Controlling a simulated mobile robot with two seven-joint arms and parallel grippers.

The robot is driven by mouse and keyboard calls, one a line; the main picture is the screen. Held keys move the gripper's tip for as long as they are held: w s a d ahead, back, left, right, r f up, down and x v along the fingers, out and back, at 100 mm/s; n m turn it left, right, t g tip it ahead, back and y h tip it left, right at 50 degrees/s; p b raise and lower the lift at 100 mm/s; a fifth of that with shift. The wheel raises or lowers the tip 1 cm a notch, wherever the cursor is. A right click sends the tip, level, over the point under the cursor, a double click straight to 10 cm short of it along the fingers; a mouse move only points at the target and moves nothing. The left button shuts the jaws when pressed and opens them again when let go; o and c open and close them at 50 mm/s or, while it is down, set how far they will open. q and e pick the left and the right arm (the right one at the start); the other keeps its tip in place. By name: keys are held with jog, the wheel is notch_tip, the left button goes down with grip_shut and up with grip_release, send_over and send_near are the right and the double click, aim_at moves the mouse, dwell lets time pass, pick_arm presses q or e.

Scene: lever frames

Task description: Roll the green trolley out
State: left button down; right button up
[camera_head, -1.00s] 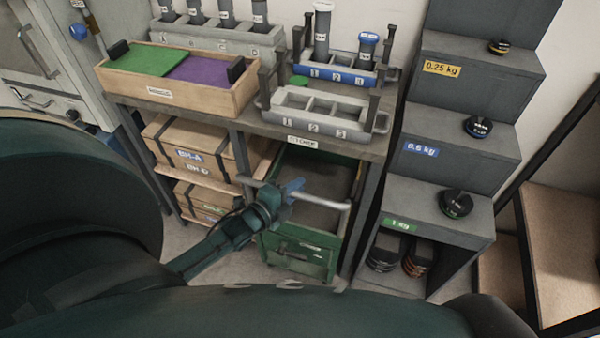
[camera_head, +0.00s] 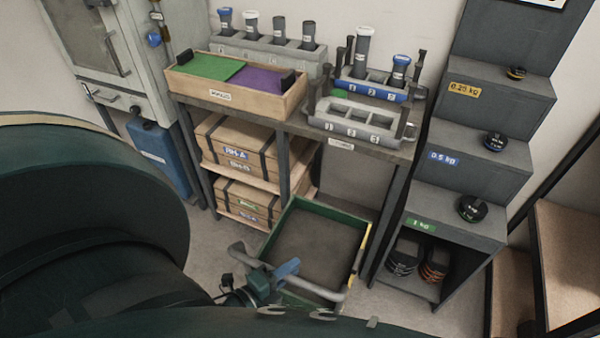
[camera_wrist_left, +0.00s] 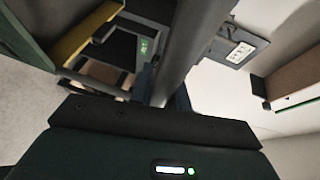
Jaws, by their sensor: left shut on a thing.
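The green trolley (camera_head: 322,240) stands on the floor in front of the bench bay, an open-topped green box with a dark, empty-looking bed. A grey push handle (camera_head: 322,291) runs along its near side. My left gripper (camera_head: 286,270) is shut on this handle, left of its middle. In the left wrist view the handle (camera_wrist_left: 190,50) runs up from between the jaws, and the trolley's yellow edge strip (camera_wrist_left: 85,35) shows at upper left. The fingertips are partly hidden there. My right gripper is not in view.
The bench (camera_head: 365,140) carries a wooden tray (camera_head: 230,97) and tube racks. Wooden crates (camera_head: 225,140) sit on shelves left of the bay. A stepped weight stand (camera_head: 470,160) is close on the right. A blue canister (camera_head: 160,155) stands at left. Some floor is clear left of the trolley.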

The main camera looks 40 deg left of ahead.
pick_arm(q)
jog(key=shift+s+d, duration=0.25)
jog(key=shift+s, duration=0.75)
jog(key=shift+s+d, duration=0.2)
jog(key=shift+s, duration=0.8)
jog(key=c, duration=1.3)
grip_release()
jog(key=shift+c, duration=0.2)
jog(key=v, duration=1.3)
jog(key=shift+s+a, duration=0.1)
jog(key=shift+s, duration=0.05)
